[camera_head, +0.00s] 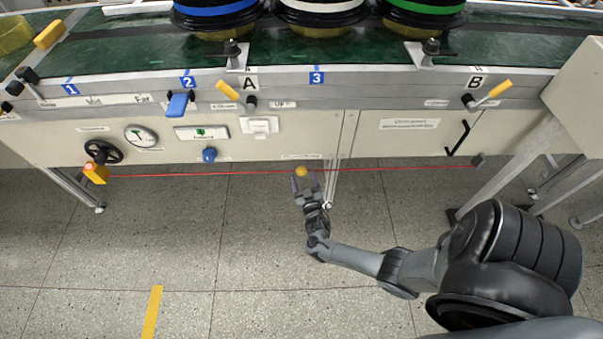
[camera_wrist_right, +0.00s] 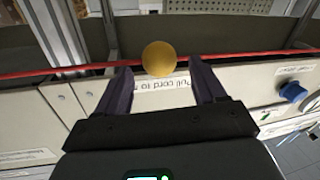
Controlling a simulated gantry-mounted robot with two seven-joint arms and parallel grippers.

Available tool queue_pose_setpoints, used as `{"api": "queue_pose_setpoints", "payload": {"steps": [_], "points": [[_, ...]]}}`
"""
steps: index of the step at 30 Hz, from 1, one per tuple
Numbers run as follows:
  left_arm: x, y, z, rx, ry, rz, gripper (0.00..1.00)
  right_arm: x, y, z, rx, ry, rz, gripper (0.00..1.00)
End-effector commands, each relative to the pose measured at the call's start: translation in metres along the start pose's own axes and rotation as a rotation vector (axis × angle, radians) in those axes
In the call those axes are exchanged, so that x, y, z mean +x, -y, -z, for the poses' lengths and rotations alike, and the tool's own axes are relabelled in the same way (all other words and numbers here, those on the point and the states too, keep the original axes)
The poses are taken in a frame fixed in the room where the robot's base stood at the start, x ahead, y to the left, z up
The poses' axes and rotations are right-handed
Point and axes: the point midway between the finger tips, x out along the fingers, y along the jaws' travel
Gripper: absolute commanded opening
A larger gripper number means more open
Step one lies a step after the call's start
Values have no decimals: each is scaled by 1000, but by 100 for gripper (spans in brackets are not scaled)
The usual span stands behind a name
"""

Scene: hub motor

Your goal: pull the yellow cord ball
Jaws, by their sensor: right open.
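The yellow cord ball (camera_head: 301,171) hangs on the red cord (camera_head: 220,173) in front of the bench's lower front panel. In the right wrist view the yellow ball (camera_wrist_right: 159,58) shows just beyond the fingertips, centred between them, with the red cord (camera_wrist_right: 60,71) running to both sides. My right gripper (camera_head: 305,180) is open around or just short of the ball; its two fingers also show apart in the right wrist view (camera_wrist_right: 160,82). I cannot tell whether a finger touches the ball. My left gripper is not in view.
The bench front carries a black handwheel (camera_head: 103,152), a gauge (camera_head: 141,135), a blue knob (camera_head: 209,155) and a black handle (camera_head: 458,138). An orange-yellow box (camera_head: 95,173) is at the cord's left end. Bench legs stand at both sides.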

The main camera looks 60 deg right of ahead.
Motion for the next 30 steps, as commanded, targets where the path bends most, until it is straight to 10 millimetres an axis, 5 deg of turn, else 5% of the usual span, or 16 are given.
{"api": "queue_pose_setpoints", "payload": {"steps": [9,22,30], "points": [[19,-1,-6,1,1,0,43,38,0,-2,0,0,0,69],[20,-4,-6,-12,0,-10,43,44,0,0,0,0,1,69],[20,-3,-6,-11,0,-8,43,44,0,0,0,1,1,28]]}}
